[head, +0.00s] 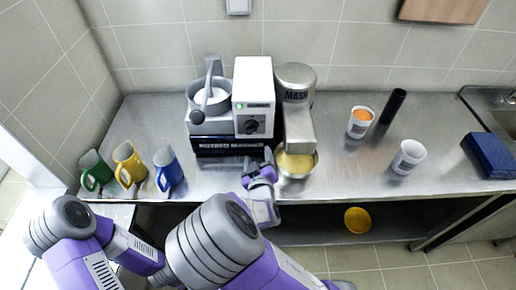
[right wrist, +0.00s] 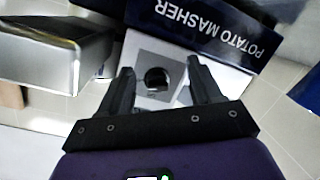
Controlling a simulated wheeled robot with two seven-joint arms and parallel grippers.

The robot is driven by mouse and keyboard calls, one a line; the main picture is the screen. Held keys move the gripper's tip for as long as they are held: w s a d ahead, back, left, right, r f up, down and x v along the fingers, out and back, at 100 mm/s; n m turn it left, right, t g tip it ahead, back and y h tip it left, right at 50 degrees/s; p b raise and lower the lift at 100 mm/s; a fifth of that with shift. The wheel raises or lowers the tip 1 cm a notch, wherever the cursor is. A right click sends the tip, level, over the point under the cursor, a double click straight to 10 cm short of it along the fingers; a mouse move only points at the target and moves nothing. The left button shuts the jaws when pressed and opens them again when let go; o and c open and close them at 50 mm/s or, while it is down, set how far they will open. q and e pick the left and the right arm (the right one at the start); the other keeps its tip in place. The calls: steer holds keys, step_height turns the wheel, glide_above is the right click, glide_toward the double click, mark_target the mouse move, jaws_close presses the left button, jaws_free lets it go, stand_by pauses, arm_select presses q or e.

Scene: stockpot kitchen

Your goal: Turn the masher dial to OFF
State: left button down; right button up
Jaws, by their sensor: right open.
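The potato masher machine has a white upright housing (head: 254,75) with a dark blue base lettered POTATO MASHER (head: 225,145). Its black round dial (head: 252,126) is on the lower front of the white housing, and a small green light glows above it. The dial's setting is too small to read. My right gripper (head: 261,158) is open and empty, in front of and a little below the dial. In the right wrist view the dial (right wrist: 157,79) appears between the open fingers (right wrist: 159,68), with no visible contact. My left gripper is not in view.
A grey pot with a lever (head: 209,93) is left of the housing. A metal MASH unit (head: 295,95) stands over a bowl (head: 296,165) close on the right. Green, yellow and blue mugs (head: 168,168) are at left; white cups (head: 408,157) are at right.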

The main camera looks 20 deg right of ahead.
mark_target(253, 132)
steer(key=w+r+b, duration=0.1)
steer(key=w, duration=0.1)
steer(key=w+r+t+b, duration=0.1)
steer(key=w, duration=0.1)
steer(key=w+r+t, duration=0.1)
steer(key=w, duration=0.2)
steer(key=shift+d+r+n+b, duration=0.2)
steer(key=shift+r+n+b, duration=0.1)
steer(key=shift+r+b, duration=0.1)
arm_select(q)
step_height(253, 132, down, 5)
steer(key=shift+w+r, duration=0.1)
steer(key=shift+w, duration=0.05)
arm_select(e)
steer(key=c, duration=1)
